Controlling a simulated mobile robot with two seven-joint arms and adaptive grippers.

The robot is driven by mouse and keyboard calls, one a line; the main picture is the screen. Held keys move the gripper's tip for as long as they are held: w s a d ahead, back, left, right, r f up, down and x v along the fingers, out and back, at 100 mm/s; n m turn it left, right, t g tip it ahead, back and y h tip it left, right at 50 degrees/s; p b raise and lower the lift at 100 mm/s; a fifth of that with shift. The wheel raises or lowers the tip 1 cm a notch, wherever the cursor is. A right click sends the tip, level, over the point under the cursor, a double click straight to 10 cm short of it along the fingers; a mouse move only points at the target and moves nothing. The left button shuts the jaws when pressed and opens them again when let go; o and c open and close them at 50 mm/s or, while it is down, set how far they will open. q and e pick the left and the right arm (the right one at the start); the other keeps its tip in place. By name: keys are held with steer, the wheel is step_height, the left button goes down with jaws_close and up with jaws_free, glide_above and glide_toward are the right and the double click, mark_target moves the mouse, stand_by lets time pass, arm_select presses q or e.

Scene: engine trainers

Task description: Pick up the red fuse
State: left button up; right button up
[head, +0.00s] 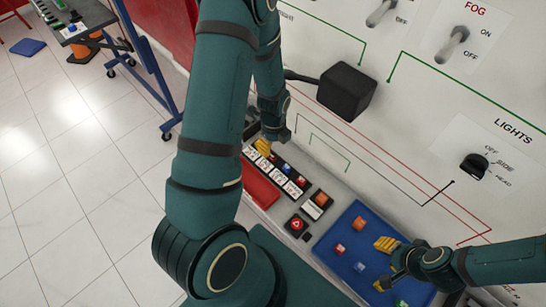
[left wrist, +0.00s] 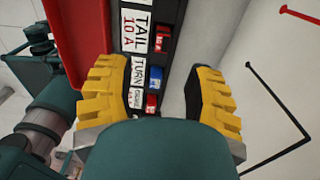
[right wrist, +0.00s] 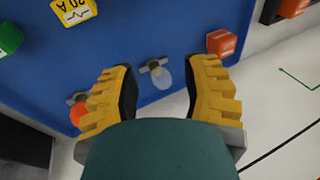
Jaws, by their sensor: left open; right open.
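A black fuse panel (head: 279,174) with white labels holds red and blue fuses. In the left wrist view, one red fuse (left wrist: 162,38) sits beside the "TAIL 10A" label, and a blue fuse (left wrist: 156,77) and another red fuse (left wrist: 151,104) sit lower, near the "TURN" label. My left gripper (left wrist: 165,95) is open and empty over the panel, its fingers on either side of the lower fuses; in the head view its arm partly covers the panel. My right gripper (right wrist: 163,92) is open and empty over the blue tray.
The blue tray (head: 330,262) holds an orange block (right wrist: 221,42), a clear bulb (right wrist: 163,76), an orange bulb (right wrist: 80,114), and a green block (right wrist: 8,38). A red bin (head: 262,187) lies beside the panel. The white switch wall with a black box (head: 347,90) rises behind.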

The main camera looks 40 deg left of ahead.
mark_target(273, 155)
arm_select(q)
steer(key=shift+f+b, duration=0.5)
steer(key=shift+f, duration=3.1)
jaws_close()
